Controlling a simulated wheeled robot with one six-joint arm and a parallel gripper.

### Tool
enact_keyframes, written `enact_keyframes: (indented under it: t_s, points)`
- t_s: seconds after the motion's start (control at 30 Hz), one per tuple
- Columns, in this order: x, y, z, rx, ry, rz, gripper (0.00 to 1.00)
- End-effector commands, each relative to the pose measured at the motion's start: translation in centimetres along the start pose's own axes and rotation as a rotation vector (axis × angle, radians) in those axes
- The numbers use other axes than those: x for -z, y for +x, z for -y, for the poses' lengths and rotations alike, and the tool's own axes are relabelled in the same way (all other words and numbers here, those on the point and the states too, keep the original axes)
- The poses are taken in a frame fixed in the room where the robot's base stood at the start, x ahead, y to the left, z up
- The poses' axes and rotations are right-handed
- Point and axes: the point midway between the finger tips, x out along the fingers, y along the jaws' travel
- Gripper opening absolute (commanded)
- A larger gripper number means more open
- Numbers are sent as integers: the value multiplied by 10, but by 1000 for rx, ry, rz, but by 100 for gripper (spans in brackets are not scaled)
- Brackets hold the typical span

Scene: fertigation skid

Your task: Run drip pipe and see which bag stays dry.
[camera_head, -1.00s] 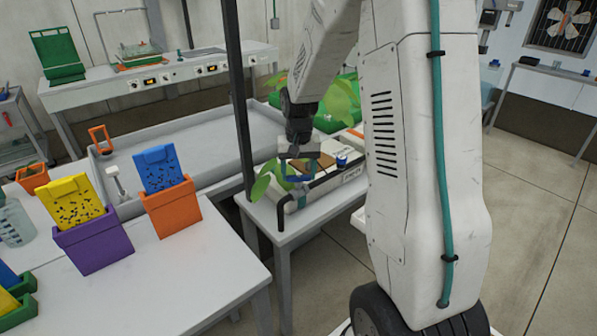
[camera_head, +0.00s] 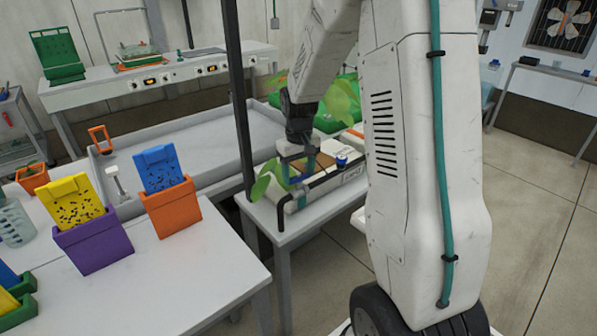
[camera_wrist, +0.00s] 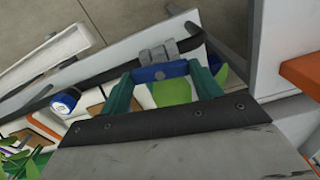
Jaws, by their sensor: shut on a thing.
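My gripper (camera_wrist: 163,88) has its two teal fingers on either end of a blue valve handle (camera_wrist: 160,71); it is shut on it. The handle sits beside a grey valve body (camera_wrist: 158,52) on the black drip pipe (camera_wrist: 105,78). In the head view my gripper (camera_head: 304,176) is low over the small table at the middle, and the black pipe (camera_head: 325,181) runs along the table's near side. White bags (camera_head: 345,148) with brown openings and green leaves (camera_head: 268,183) lie behind the pipe, partly hidden by my arm. I cannot tell whether any bag is wet.
A blue-capped item (camera_wrist: 65,101) stands beside the pipe. A dark upright post (camera_head: 238,100) is close left of my gripper. The near-left table holds a purple bin (camera_head: 95,240) and an orange bin (camera_head: 172,208). A grey tray (camera_head: 205,135) lies behind; floor at right is clear.

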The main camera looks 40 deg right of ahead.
Motion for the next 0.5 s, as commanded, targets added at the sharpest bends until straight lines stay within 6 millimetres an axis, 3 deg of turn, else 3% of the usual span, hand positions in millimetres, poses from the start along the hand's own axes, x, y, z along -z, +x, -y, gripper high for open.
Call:
enact_keyframes:
  t_s: [0.23, 0.27, 0.33, 0.5]
  points:
    - [1, -1, 0, -1, 1, -4, 41]
    - [1, -1, 0, -1, 1, -4, 66]
    - [1, -1, 0, -1, 1, -4, 85]
    - [1, -1, 0, 0, 1, -2, 85]
